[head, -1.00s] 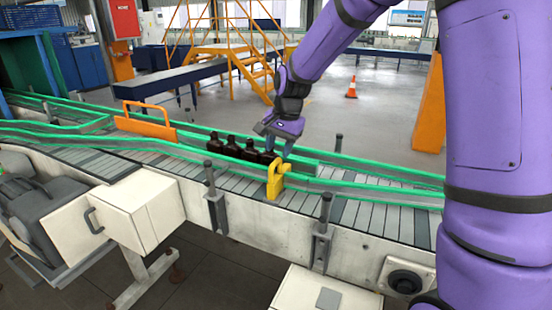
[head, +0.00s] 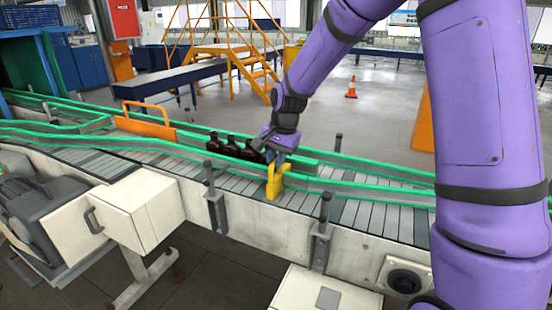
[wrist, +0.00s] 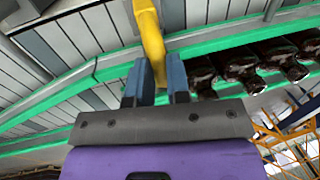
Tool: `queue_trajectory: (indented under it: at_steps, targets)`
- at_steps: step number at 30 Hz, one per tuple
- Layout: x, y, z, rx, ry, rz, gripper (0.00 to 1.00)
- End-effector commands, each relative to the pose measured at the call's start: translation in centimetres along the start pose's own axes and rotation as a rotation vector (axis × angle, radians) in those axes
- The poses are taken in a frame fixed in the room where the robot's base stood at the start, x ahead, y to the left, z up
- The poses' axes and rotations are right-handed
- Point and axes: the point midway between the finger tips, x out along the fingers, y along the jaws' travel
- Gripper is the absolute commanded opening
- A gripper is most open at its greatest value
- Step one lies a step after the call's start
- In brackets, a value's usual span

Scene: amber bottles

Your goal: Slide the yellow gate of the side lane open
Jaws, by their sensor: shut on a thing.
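The yellow gate (head: 273,188) stands across the side lane, at the right end of a row of dark amber bottles (head: 232,146). My gripper (head: 278,163) is at the top of the gate. In the wrist view my two fingers (wrist: 156,88) are shut on the yellow gate's bar (wrist: 150,35), one on each side of it. The bottles (wrist: 245,72) lie to the right of the fingers in the wrist view. The part of the gate between the fingers is partly hidden.
Green guide rails (head: 350,186) border the conveyor of grey slats (head: 365,217). An orange handled gate (head: 146,127) stands further left across the conveyor. A white box (head: 130,208) and metal posts (head: 322,230) stand along the near side. Floor behind the conveyor is open around an orange cone (head: 351,90).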

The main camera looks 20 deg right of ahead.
Motion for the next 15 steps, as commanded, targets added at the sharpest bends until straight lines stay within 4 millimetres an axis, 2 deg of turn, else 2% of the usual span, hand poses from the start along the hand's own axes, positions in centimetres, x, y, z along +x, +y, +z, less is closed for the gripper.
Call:
queue_trajectory:
  at_steps: [3,10,15]
  targets:
    - [0.0,-0.1,0.7,-0.002,0.000,0.000,0.00]
    - [0.0,-0.1,4.7,-0.006,0.000,0.001,0.00]
    - [0.0,-0.1,6.5,-0.003,0.001,0.001,0.00]
